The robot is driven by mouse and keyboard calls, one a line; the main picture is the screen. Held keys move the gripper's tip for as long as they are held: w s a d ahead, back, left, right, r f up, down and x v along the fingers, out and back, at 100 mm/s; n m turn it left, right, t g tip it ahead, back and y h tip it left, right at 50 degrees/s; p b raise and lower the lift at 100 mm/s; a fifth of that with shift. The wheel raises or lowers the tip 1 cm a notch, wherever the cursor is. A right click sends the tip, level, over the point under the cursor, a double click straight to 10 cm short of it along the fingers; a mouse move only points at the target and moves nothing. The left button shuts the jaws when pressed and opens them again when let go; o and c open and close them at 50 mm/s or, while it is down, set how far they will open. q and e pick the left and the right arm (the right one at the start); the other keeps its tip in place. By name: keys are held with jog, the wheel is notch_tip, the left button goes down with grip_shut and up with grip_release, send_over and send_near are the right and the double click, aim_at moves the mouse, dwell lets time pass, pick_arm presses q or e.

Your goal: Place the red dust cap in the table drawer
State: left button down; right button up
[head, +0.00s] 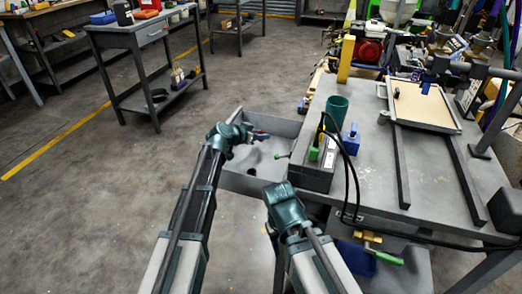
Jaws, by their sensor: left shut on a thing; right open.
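The table drawer (284,125) is pulled out on the left side of the grey workbench, and its inside is open to view. My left gripper (253,135) is over the drawer, shut on the red dust cap (262,137). Only a small red part of the cap shows at the fingertips. I cannot tell whether the cap touches the drawer floor. My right gripper (282,200) is open, in front of the drawer and left of the bench. Its fingers are mostly hidden by its own body.
On the grey workbench (375,170) a grey box with bottles (318,170), a green cup (337,108) and a blue block (350,139) stand beside the drawer. A black cable hangs at the bench's front edge.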

pick_arm(q)
jog(key=shift+f, duration=0.1)
notch_tip(320, 180, down, 4)
jog(key=b, duration=0.3)
jog(key=shift+r+b, duration=0.2)
jog(key=shift+b, duration=0.1)
jog(key=shift+f, duration=0.15)
jog(key=c, duration=0.5)
grip_release()
